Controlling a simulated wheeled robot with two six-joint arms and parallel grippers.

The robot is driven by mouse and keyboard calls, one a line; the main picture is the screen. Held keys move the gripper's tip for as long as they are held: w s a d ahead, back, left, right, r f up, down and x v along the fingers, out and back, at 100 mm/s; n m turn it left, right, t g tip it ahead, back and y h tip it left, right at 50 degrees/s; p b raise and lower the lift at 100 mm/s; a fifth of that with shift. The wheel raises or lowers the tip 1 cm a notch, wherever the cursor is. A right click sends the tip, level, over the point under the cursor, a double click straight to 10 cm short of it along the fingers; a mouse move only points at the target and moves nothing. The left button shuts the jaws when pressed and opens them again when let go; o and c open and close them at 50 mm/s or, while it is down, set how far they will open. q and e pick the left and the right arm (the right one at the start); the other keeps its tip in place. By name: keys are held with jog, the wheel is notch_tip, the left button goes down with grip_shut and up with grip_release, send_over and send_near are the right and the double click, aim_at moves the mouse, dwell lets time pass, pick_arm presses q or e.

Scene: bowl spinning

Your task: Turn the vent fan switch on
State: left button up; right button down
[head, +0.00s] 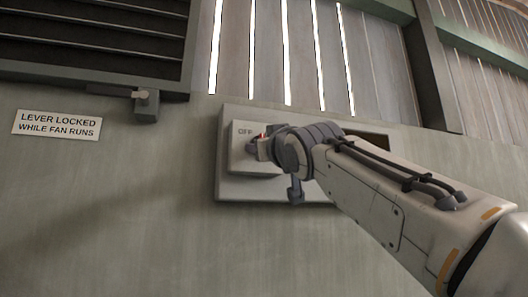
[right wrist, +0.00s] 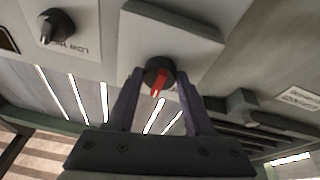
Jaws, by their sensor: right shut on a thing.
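The fan switch is a round black knob with a red pointer (right wrist: 158,76) on a pale raised plate (right wrist: 140,40). In the right wrist view its red pointer aims toward the bottom of the picture, leaning slightly left. My right gripper (right wrist: 159,88) has one finger on each side of the knob and is shut on it. In the head view my right gripper (head: 261,147) is at the plate, just beside the "OFF" label (head: 245,131), and hides most of the knob. A bit of red shows there. My left gripper is in neither view.
A second dark knob (right wrist: 57,25), labelled low and high, is beside the switch plate. A dark louvred vent (head: 85,40) with a lever-like latch (head: 146,103) is at upper left. A sign (head: 57,125) reads "LEVER LOCKED WHILE FAN RUNS". The wall below is bare.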

jog(key=shift+s+a+r+m+h, duration=0.1)
jog(key=shift+m+h, duration=0.65)
jog(key=shift+m, duration=1.2)
jog(key=shift+w+a+f+m+h, duration=0.15)
jog(key=shift+m+h, duration=0.55)
jog(key=shift+m, duration=1.2)
jog(key=shift+s+a+r+m+h, duration=0.15)
jog(key=shift+m+h, duration=0.6)
jog(key=shift+m, duration=1.2)
jog(key=shift+c, duration=1.4)
grip_release()
